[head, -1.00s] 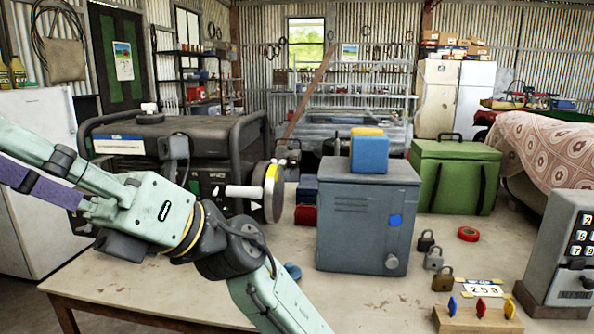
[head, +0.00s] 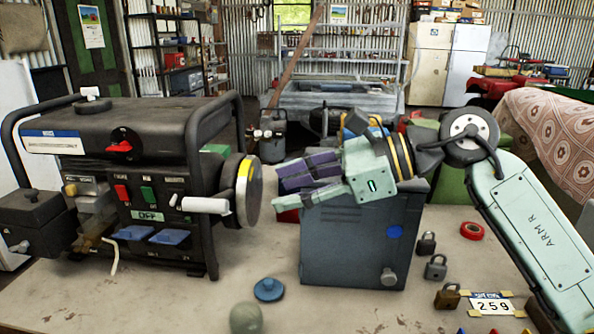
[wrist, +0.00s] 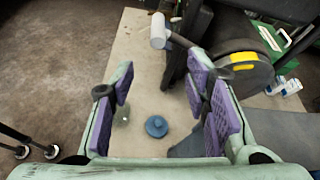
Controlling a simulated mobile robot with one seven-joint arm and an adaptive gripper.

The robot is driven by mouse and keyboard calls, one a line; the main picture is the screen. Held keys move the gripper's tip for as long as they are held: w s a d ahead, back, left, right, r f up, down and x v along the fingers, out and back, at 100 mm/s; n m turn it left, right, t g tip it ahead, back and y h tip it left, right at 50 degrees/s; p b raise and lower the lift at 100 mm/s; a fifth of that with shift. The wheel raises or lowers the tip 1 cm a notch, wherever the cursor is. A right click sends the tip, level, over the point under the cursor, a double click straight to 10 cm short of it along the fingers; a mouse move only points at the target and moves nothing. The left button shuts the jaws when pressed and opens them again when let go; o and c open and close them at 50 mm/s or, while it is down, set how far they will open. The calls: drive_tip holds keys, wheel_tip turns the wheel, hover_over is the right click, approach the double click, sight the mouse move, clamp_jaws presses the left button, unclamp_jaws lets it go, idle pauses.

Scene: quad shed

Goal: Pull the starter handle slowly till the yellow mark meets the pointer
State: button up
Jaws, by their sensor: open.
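The white starter handle (head: 205,204) sticks out leftwards from the dark round starter wheel (head: 254,190) on the generator's right end. The wheel carries a yellow mark (head: 243,180) on its rim. The wrist view shows the handle (wrist: 158,30) at upper middle and the yellow mark (wrist: 243,61) on the wheel at upper right. I cannot make out a pointer clearly. My gripper (head: 276,188) is open with purple pads, to the right of the wheel and apart from the handle. In the wrist view nothing is between its fingers (wrist: 160,88).
The black generator (head: 130,170) fills the left of the bench. A grey-blue metal box (head: 350,250) stands close below my gripper. A blue knobbed disc (head: 268,290) and a pale green ball (head: 245,318) lie in front. Padlocks (head: 436,267) and red tape (head: 472,230) lie right.

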sight(232, 204)
drive_tip(key=p+x, duration=0.1)
drive_tip(key=x, duration=0.2)
drive_tip(key=p+x, duration=0.1)
drive_tip(key=x, duration=0.5)
drive_tip(key=shift+s+a+p, duration=0.25)
drive_tip(key=shift+a+p, duration=0.1)
drive_tip(key=shift+p, duration=0.05)
drive_tip(key=shift+w+a+f, duration=0.1)
drive_tip(key=shift+a+f, duration=0.15)
drive_tip(key=shift+a, duration=0.25)
drive_tip(key=shift+c, duration=0.5)
clamp_jaws()
